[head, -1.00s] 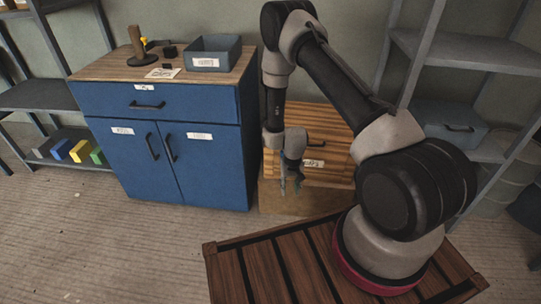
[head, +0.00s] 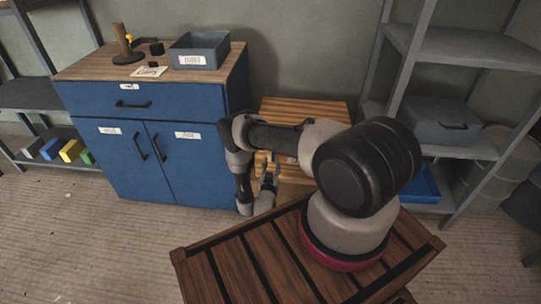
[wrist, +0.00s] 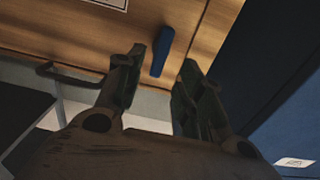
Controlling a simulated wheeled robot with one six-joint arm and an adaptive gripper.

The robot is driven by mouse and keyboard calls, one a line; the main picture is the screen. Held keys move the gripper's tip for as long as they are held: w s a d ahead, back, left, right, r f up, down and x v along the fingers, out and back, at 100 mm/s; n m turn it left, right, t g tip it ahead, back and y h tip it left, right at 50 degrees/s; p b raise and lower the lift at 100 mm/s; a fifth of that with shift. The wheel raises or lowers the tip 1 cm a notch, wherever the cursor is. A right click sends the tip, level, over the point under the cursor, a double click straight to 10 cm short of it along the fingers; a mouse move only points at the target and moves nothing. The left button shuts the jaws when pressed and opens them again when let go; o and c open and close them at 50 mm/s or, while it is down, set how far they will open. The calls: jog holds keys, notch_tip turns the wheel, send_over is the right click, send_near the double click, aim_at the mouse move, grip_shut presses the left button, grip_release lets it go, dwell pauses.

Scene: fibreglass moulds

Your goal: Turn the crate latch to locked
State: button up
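The wooden slatted crate (head: 305,112) stands on the floor right of the blue cabinet, partly hidden by my arm. In the wrist view its wooden face (wrist: 60,35) fills the upper part. A blue latch (wrist: 161,52), a short bar, sits on that face, nearly upright in the picture with a slight tilt. My gripper (wrist: 164,62) is open, with one finger on either side of the latch in the picture. A gap shows on both sides; whether the fingers reach its depth I cannot tell. In the head view my gripper (head: 268,170) is before the crate; the latch is hidden there.
The blue cabinet (head: 180,160) stands close to the crate's left. A grey shelf rack (head: 450,45) stands to the right. A dark handle (wrist: 72,77) shows left of my fingers in the wrist view. Floor at the left is clear.

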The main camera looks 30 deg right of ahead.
jog(key=x, duration=0.7)
jog(key=shift+w+d, duration=0.2)
jog(key=shift+c, duration=0.3)
jog(key=c, duration=0.7)
